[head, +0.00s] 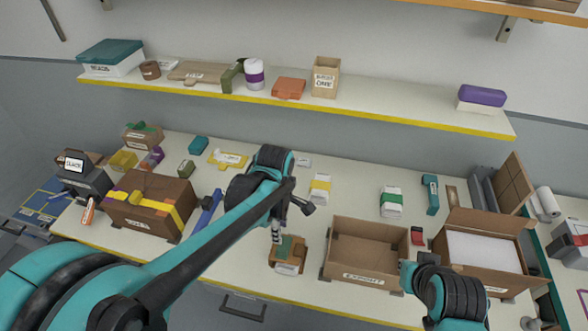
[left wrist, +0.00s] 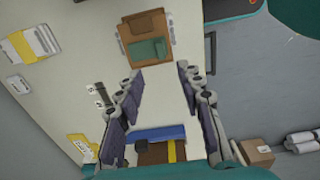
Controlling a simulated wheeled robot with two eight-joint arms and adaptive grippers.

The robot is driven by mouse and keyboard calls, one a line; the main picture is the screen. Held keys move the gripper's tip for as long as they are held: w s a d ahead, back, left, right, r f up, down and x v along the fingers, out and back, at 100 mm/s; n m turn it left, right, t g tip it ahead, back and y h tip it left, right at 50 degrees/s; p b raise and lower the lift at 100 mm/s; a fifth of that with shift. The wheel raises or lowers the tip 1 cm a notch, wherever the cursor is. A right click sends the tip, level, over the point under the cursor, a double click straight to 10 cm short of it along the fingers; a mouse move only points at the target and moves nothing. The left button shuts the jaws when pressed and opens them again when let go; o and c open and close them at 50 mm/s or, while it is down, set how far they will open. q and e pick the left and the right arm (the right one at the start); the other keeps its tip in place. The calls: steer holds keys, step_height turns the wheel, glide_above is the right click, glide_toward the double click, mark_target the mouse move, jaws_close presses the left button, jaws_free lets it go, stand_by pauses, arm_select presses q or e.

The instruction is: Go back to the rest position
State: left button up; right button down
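My left arm reaches in from the left over the white table (head: 330,200). My left gripper (head: 280,225) hangs above the table behind a small brown block with a green top (head: 287,255). In the left wrist view its two fingers (left wrist: 158,95) stand wide apart with nothing between them, so it is open and empty. The brown and green block also shows ahead of the fingers there (left wrist: 147,38). My right arm (head: 452,295) is at the lower right, in front of the open carton; its fingers do not show.
An open empty cardboard box (head: 365,252) stands right of my left gripper. An open carton with white filling (head: 485,250) is further right. A brown box with yellow tape (head: 148,205) and a blue tool (head: 208,210) lie left. A loaded shelf (head: 400,110) runs behind.

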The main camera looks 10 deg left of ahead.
arm_select(q)
steer(key=s+a+f+m+t+b, duration=0.1)
steer(key=s+a+m+t+b, duration=0.1)
steer(key=m, duration=0.7)
steer(key=s+a+f+m+t+b, duration=0.2)
steer(key=s+m+t+b, duration=0.3)
steer(key=m+b, duration=0.2)
steer(key=shift+s+a+f+m, duration=0.2)
steer(key=shift+s+a+m, duration=0.15)
steer(key=shift+m, duration=0.55)
stand_by(0.3)
